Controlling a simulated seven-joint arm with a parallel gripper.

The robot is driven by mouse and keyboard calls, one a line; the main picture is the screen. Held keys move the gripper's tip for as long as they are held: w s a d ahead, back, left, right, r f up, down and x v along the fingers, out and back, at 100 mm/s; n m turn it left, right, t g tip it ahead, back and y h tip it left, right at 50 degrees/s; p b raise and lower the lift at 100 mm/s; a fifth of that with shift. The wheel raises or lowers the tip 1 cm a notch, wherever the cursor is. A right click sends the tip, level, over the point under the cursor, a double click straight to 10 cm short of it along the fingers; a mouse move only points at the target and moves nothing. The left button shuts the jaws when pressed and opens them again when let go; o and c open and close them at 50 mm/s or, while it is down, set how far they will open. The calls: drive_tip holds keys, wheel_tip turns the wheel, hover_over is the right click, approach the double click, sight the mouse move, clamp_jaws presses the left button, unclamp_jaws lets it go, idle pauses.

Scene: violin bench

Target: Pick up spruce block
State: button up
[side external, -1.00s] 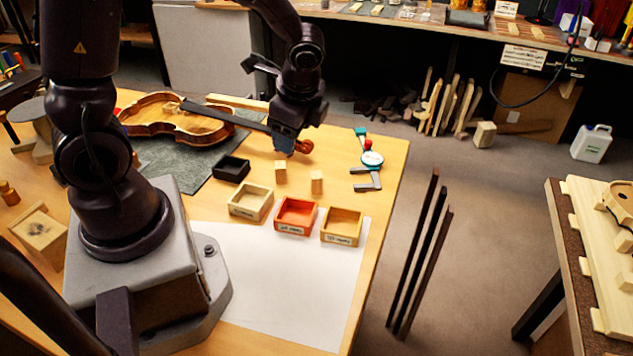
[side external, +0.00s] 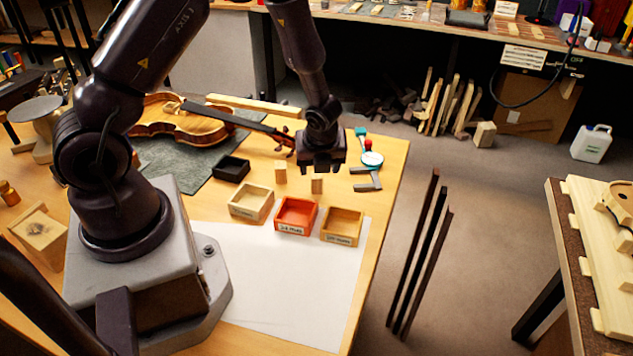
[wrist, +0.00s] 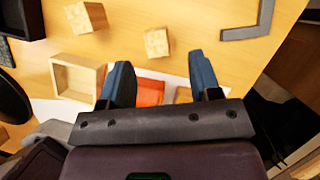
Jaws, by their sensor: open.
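Two small pale wood blocks stand on the bench behind the bins; I cannot tell which is spruce. The left block (side external: 280,172) stands apart from my gripper. The right block (side external: 317,186) is just below my gripper (side external: 323,170). In the wrist view, the left block (wrist: 86,16) is at the upper left and the other block (wrist: 156,42) lies in line with the gap between my fingers (wrist: 160,72). My gripper is open and empty, above the bench. Neither block is held.
A pale wood bin (side external: 251,203), a red bin (side external: 295,216) and a tan bin (side external: 342,227) stand in front of the blocks. A black tray (side external: 231,169) is to the left. A caliper (side external: 368,180) lies to the right. A violin (side external: 175,120) lies behind.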

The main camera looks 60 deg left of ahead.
sight(316, 176)
drive_tip(key=x, duration=0.5)
drive_tip(key=shift+s+a+f, duration=0.15)
drive_tip(key=shift+a+f, duration=0.05)
drive_tip(key=shift+f, duration=0.1)
drive_tip(key=c, duration=1)
